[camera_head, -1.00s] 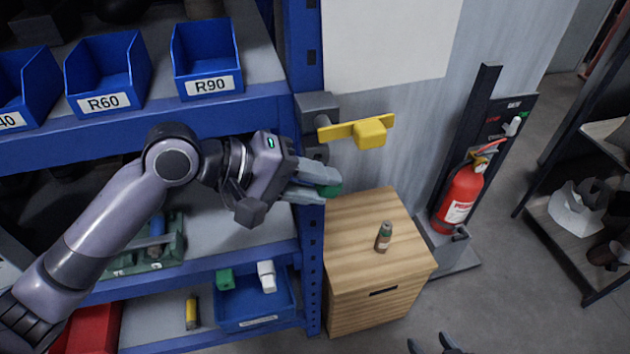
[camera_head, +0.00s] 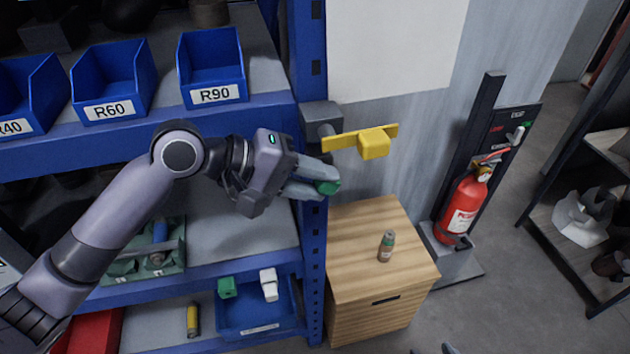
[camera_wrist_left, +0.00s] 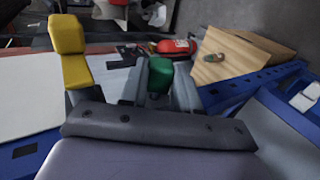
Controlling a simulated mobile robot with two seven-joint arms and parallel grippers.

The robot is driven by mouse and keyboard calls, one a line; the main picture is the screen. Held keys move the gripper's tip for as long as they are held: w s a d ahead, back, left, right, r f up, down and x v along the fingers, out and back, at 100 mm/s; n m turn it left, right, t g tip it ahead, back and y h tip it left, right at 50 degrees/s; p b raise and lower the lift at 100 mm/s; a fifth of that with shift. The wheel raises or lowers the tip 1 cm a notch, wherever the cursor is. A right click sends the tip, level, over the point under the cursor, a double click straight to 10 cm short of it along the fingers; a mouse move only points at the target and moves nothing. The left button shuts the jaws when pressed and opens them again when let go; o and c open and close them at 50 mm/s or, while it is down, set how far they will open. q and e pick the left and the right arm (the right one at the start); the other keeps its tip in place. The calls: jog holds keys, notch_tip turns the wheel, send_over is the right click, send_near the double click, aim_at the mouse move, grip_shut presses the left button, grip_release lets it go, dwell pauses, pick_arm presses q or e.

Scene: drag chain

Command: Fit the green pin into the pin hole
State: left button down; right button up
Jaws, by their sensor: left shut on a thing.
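My left gripper (camera_head: 318,187) is shut on the green pin (camera_head: 329,188), whose rounded green end shows at the fingertips. In the left wrist view the pin (camera_wrist_left: 159,75) sits between the two grey fingers of the gripper (camera_wrist_left: 160,88). The gripper is in front of the blue shelf post, below a grey bracket (camera_head: 321,114) with a yellow lever (camera_head: 374,144). The lever also shows in the wrist view (camera_wrist_left: 72,52), to the left of the pin. I cannot make out the pin hole. A dark tip at the bottom edge may be my right gripper (camera_head: 448,348).
A wooden cabinet (camera_head: 365,235) with a small bottle (camera_head: 386,246) stands below and right. A fire extinguisher (camera_head: 464,208) is farther right. Blue bins, one marked R90 (camera_head: 215,95), line the upper shelf. A lower blue bin (camera_head: 250,315) holds a green and a white piece.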

pick_arm(q)
jog(key=shift+w+a, duration=0.25)
jog(key=shift+w, duration=0.45)
jog(key=c, duration=0.7)
grip_release()
jog(key=shift+c, duration=0.2)
jog(key=v, duration=0.7)
jog(key=shift+b, duration=0.4)
jog(key=shift+a, duration=0.1)
